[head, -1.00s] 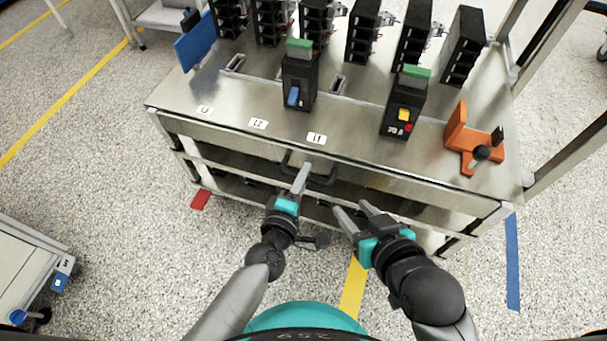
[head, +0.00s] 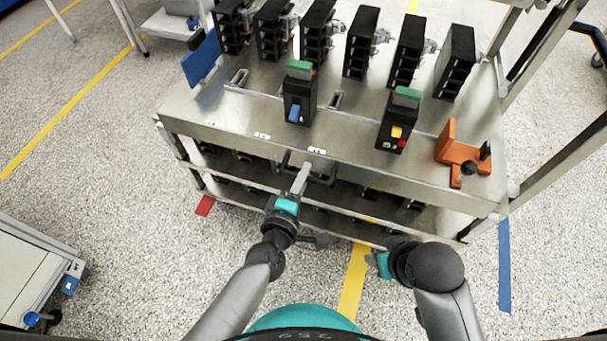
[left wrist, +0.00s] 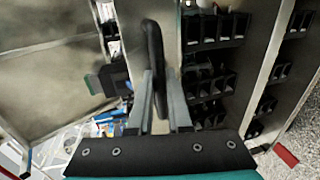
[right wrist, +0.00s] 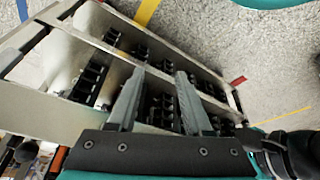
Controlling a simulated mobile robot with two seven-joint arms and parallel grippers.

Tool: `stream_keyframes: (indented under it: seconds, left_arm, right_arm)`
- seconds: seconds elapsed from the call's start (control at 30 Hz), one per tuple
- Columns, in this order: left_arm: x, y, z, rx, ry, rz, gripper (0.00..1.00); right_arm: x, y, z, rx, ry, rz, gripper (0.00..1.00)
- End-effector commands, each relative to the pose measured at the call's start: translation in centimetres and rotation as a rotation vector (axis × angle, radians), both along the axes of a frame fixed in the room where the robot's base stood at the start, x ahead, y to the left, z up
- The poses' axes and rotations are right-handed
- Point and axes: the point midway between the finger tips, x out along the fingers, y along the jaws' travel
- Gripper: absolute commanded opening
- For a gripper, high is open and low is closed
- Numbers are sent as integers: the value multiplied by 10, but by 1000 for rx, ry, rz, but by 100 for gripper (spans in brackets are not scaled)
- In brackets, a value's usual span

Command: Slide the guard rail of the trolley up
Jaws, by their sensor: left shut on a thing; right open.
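A steel bench (head: 225,130) with shelves below, which may be the trolley, stands in front of me in the head view. A black handle bar (head: 322,178) sticks out from its front edge. My left gripper (head: 301,178) is shut on this bar. In the left wrist view the bar (left wrist: 153,45) runs between the fingers (left wrist: 160,85). I cannot tell whether it belongs to the guard rail. My right gripper (head: 376,262) is low before the bench's right half, its fingers mostly hidden in the head view. In the right wrist view its fingers (right wrist: 158,90) are open and empty, pointing at the shelves.
Several black breakers stand on the bench, including one with a blue lever (head: 296,108) and one with a yellow button (head: 396,131). An orange fixture (head: 460,153) is at the right end. A white cart (head: 38,262) stands at lower left. Floor between is clear.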

Motion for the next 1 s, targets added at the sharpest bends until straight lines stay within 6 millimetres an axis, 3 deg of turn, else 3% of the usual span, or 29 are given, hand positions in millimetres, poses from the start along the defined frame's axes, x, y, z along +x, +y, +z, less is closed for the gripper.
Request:
stream_keyframes:
  seconds: [0.3, 0.63, 0.67, 0.7, 0.9, 1.0]
  left_arm:
    - [0, 0, 12, 0, 2, 0, 0]
    - [1, 0, 15, -2, -5, 1, 0]
    - [1, 0, 15, -2, -5, 1, 18]
    - [1, 0, 15, -2, -5, 1, 23]
    - [1, 0, 14, -1, -3, 0, 45]
    - [0, 0, 13, -1, -1, 0, 47]
  right_arm:
    - [-4, 0, -27, -4, 39, 2, 50]
    - [-4, 0, -29, -4, 38, 2, 50]
    - [-4, 0, -29, -4, 38, 2, 50]
    - [-4, 0, -29, -4, 38, 2, 50]
    - [-4, 0, -29, -4, 38, 2, 50]
    - [-5, 0, -29, -4, 38, 2, 50]
